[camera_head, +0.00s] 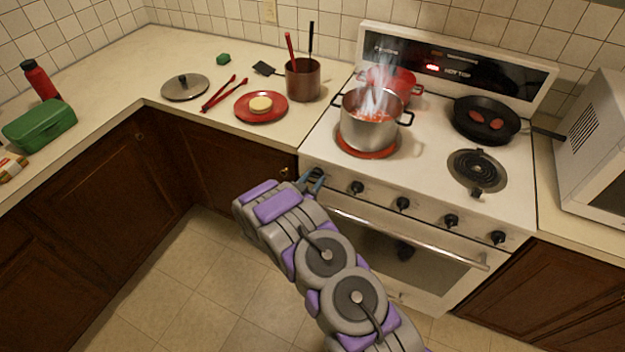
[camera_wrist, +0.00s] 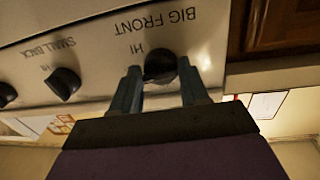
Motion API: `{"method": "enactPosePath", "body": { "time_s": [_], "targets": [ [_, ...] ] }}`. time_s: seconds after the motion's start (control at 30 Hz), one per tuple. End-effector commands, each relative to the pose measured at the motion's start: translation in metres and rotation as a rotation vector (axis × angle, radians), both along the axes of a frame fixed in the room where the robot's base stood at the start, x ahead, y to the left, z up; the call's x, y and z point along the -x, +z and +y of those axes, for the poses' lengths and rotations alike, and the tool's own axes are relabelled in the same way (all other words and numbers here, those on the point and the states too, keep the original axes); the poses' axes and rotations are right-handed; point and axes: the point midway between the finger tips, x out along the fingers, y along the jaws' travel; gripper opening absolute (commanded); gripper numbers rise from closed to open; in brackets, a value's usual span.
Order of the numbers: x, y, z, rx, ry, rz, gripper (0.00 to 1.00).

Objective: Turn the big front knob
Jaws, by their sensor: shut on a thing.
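The big front knob (camera_wrist: 160,65) is a black stove knob under the upside-down label "BIG FRONT" in the wrist view, with "HI" printed beside it. My gripper (camera_wrist: 160,72) has one finger on each side of the knob and is shut on it. In the head view my gripper (camera_head: 314,180) is at the left end of the stove's (camera_head: 430,180) front panel and hides this knob. The knob's exact turn angle is hard to tell.
A steaming pot (camera_head: 368,128) stands on a glowing red front-left burner (camera_head: 366,152). Other knobs (camera_head: 356,187) line the panel above the oven handle (camera_head: 410,238). A black pan (camera_head: 487,118) sits at the back right. The counter at left holds a red plate (camera_head: 262,116) and tongs (camera_head: 222,95).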

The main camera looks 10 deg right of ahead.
Motion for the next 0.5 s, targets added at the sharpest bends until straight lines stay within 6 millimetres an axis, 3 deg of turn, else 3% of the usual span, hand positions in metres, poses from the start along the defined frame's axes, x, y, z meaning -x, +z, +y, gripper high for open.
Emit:
{"method": "enactPosePath", "body": {
  "time_s": [0.17,0.5],
  "targets": [
    [-0.0014,0.0012,0.0022,0.000,0.005,-0.003,0.14],
    [-0.0025,0.0042,0.0031,-0.067,0.006,-0.055,0.14]
  ]
}}
